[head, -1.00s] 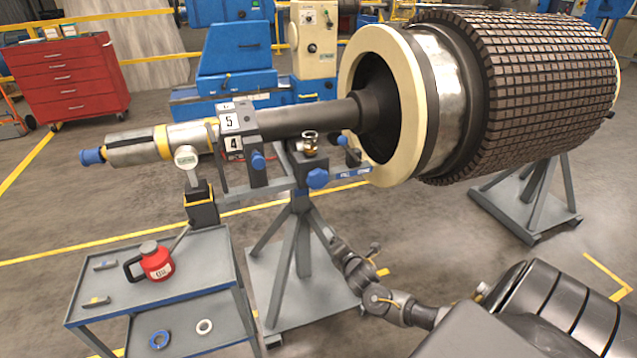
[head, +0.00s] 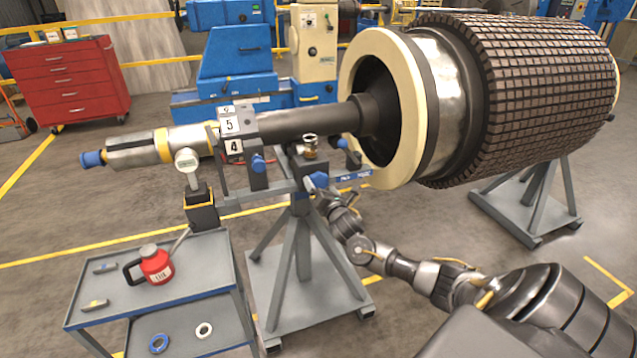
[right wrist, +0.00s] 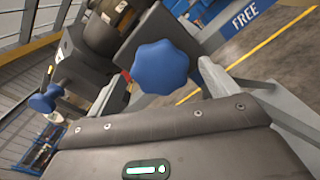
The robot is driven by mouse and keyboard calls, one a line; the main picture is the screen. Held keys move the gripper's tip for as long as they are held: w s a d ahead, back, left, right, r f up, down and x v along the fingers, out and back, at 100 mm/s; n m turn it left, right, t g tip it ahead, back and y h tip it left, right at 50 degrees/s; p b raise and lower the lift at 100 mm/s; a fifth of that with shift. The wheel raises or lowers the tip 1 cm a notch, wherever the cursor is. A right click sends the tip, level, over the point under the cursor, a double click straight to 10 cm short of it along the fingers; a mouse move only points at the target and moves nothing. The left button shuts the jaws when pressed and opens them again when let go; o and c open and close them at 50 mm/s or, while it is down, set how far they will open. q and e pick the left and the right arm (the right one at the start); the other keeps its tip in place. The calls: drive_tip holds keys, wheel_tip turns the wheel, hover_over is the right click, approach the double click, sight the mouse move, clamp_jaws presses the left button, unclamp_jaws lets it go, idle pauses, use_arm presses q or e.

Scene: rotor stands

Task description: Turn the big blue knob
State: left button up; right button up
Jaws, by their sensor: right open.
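The big blue knob (head: 318,180) is on the front of the rotor stand, below a small brass fitting. In the right wrist view the knob (right wrist: 160,67) is a lobed blue disc facing me. My right gripper (head: 324,189) is at the knob in the head view and partly covers its lower edge. In the right wrist view its two pale fingers are spread, one on each side of the knob, with nothing held. I cannot tell whether a finger touches it. My left gripper is not in view.
A smaller blue knob (head: 258,163) is on the stand to the left. Another blue knob (head: 342,143) is near the rotor's cream ring (head: 410,110). A cart (head: 215,255) with a red oil can (head: 156,267) stands at left.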

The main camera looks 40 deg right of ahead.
sight(320, 184)
drive_tip(key=shift+x, duration=1.55)
drive_tip(key=c, duration=1)
